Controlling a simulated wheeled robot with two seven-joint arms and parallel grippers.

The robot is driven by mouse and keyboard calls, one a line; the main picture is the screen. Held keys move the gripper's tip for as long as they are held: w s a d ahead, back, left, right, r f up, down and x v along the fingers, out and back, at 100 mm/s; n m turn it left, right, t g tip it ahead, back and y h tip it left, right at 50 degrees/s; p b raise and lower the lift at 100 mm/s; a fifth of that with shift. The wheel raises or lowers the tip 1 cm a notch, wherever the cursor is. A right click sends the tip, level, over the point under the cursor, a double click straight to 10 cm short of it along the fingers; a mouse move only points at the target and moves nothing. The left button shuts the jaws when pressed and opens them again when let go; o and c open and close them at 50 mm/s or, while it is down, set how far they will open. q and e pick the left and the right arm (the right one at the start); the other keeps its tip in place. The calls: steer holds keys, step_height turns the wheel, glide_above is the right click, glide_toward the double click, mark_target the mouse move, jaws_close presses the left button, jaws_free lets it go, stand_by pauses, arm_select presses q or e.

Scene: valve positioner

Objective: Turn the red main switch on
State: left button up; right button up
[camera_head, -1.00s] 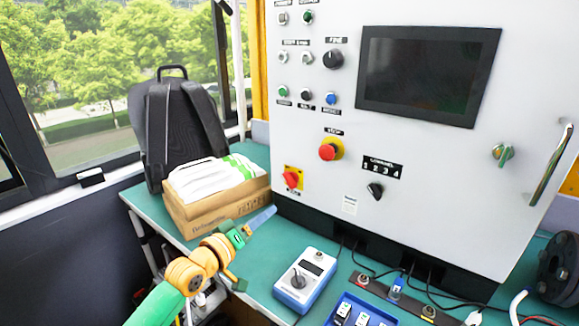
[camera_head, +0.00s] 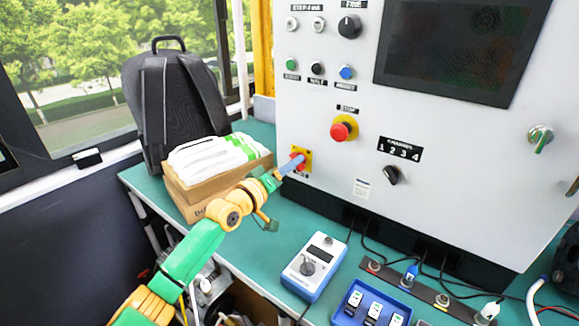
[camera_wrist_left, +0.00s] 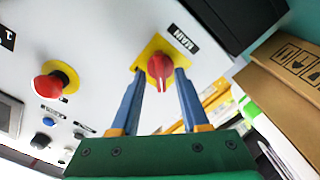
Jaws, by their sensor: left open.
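The red main switch (camera_head: 297,162) on its yellow plate sits low on the left of the white panel, partly hidden by my left gripper (camera_head: 289,166). In the left wrist view the red switch knob (camera_wrist_left: 160,69) shows with its yellow plate and a "MAIN" label beside it. My left gripper (camera_wrist_left: 156,85) is open, with one blue finger on either side of the knob. The fingertips are close to the plate; I cannot tell whether they touch the knob. My right gripper is not in view.
A red stop button (camera_head: 342,129) and a black selector (camera_head: 392,175) are on the panel to the right. A cardboard box (camera_head: 200,194) with white packs and a backpack (camera_head: 172,100) stand left. A blue-white device (camera_head: 314,266) sits on the green table.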

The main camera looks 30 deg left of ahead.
arm_select(q)
jaws_close()
steer(key=shift+m, duration=0.3)
steer(key=shift+d+m+p, duration=0.1)
steer(key=shift+m+p, duration=1.4)
steer(key=shift+m, duration=7.1)
jaws_free()
